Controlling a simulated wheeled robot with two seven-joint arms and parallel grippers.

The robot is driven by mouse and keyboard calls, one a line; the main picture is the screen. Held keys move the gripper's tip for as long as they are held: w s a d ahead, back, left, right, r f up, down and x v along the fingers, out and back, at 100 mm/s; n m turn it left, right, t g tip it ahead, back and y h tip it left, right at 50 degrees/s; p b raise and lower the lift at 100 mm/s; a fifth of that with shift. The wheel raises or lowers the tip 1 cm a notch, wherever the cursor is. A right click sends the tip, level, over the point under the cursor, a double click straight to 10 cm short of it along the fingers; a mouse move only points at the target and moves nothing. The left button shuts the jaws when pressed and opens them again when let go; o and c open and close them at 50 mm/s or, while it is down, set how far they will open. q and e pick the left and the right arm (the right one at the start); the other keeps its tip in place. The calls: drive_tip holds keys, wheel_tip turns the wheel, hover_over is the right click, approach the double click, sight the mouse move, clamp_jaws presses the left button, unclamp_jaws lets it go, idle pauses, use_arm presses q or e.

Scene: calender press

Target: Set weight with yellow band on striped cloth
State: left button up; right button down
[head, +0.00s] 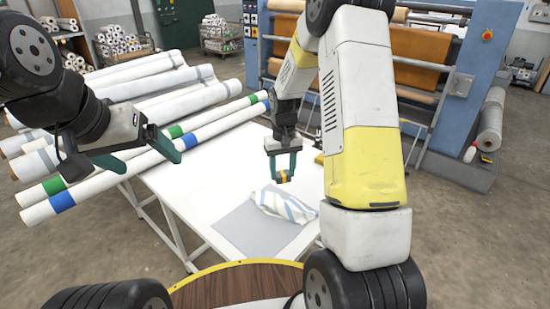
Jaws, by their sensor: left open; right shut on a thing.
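My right gripper (284,172) points down over the white table and is shut on a small weight with a yellow band (285,178). The weight shows between the fingertips, just above and behind the striped cloth (287,207). The white cloth with blue-grey stripes lies crumpled on a grey mat (243,231). I cannot tell exactly how high the weight is over the cloth. My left gripper (141,157) is open and empty, in front of the long rolls at the left, away from the cloth.
Long white rolls with green and blue bands (112,180) lie at the table's left side. A yellow and dark item (318,143) stands at the table's back right, partly hidden by my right arm. The table's left middle (195,186) is clear. The blue calender press stands behind.

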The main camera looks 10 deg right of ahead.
sight(283, 183)
drive_tip(key=shift+f, duration=2.55)
drive_tip(key=shift+f, duration=4)
drive_tip(key=c, duration=0.6)
unclamp_jaws()
